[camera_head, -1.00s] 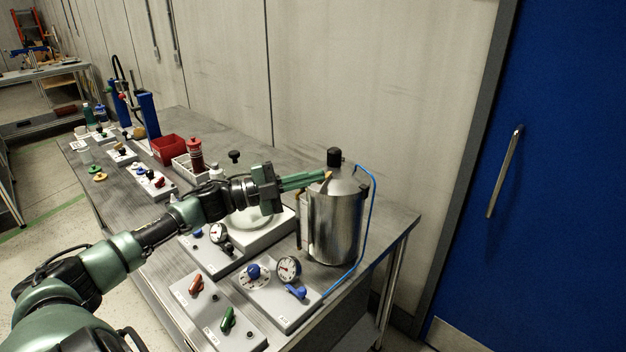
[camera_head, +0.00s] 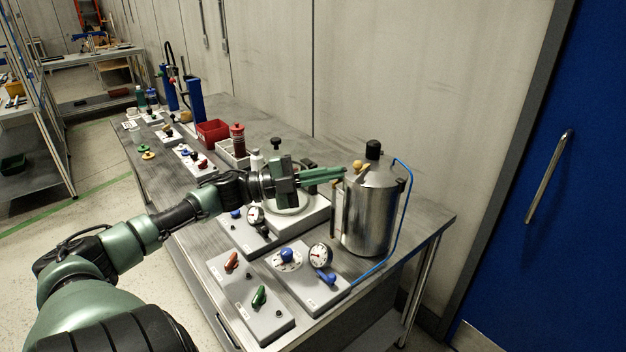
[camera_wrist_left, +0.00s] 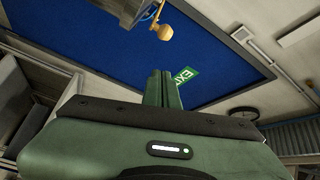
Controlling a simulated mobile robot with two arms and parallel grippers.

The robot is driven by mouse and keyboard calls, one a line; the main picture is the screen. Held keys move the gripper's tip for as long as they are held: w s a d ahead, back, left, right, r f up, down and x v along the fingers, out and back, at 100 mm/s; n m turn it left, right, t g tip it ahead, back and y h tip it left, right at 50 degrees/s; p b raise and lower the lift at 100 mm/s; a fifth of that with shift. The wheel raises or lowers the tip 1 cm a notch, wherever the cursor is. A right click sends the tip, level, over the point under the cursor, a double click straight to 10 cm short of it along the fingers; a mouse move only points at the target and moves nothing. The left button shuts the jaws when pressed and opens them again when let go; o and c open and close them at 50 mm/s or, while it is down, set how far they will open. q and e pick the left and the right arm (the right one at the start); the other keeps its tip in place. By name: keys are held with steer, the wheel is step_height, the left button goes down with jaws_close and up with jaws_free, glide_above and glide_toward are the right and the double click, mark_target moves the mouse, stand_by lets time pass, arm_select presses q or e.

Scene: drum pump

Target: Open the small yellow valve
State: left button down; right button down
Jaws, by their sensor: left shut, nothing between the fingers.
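The small yellow valve (camera_head: 362,167) sits on the upper left side of the steel drum (camera_head: 367,220). In the left wrist view the yellow valve (camera_wrist_left: 163,31) shows as a round knob with a short stub, above the fingertips. My left gripper (camera_head: 344,172) is shut and empty, its green fingers pointing right towards the valve. A small gap shows between the fingertips and the valve in both views. The closed fingers also show in the left wrist view (camera_wrist_left: 162,74). My right gripper is not in view.
A blue hose (camera_head: 404,215) runs from the drum's top down its right side. Panels with a gauge (camera_head: 321,255), a blue handle (camera_head: 325,277), a red handle (camera_head: 231,261) and a green handle (camera_head: 259,297) lie in front. A red bin (camera_head: 212,131) stands further back.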

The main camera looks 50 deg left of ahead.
arm_select(q)
steer(key=v, duration=0.3)
steer(key=shift+s, duration=0.5)
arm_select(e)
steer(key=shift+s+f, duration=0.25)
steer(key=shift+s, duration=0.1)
arm_select(q)
steer(key=shift+r, duration=0.1)
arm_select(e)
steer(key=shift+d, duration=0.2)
